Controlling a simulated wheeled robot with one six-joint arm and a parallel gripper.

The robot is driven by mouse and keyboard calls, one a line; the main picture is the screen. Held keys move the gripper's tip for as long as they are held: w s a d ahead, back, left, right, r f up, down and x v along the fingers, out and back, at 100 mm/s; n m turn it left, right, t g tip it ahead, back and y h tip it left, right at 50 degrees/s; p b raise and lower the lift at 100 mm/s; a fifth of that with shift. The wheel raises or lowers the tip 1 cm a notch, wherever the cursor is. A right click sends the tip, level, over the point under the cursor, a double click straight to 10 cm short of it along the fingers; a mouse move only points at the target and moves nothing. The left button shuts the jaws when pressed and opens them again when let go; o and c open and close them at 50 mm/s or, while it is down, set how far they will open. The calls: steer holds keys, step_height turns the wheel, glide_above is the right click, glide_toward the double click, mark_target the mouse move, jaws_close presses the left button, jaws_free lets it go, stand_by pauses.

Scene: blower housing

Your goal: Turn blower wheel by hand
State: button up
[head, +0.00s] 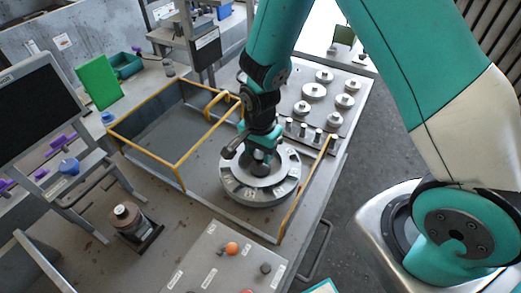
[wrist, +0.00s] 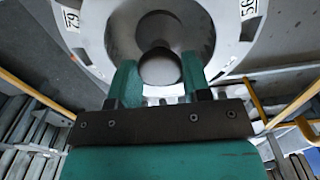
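The blower wheel (head: 259,192) is a round grey metal disc with a recessed centre, lying flat on the bench. In the wrist view its pale rim (wrist: 95,32) carries number labels, one reading 62. A rounded metal hub knob (wrist: 160,67) stands at its centre. My gripper (head: 262,166) points down over the middle of the wheel. In the wrist view the two teal fingers of my gripper (wrist: 160,78) flank the knob, one on each side. They look very close to it; whether they press on it is unclear. My arm hides part of the wheel in the head view.
A yellow-railed tray area (head: 180,165) lies left of the wheel, with a yellow rail also at right. A plate of round metal parts (head: 315,95) sits behind. A control box (head: 228,262) with buttons is in front. A monitor (head: 40,100) stands at left.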

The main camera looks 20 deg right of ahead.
mark_target(260, 153)
steer(key=c, duration=0.4)
steer(key=n+b, duration=0.1)
steer(key=n, duration=0.2)
steer(key=shift+n, duration=0.4)
steer(key=o, duration=1.3)
steer(key=shift+c, duration=0.2)
step_height(260, 153, up, 18)
steer(key=b, duration=0.2)
steer(key=shift+f+b, duration=0.25)
steer(key=shift+b, duration=0.1)
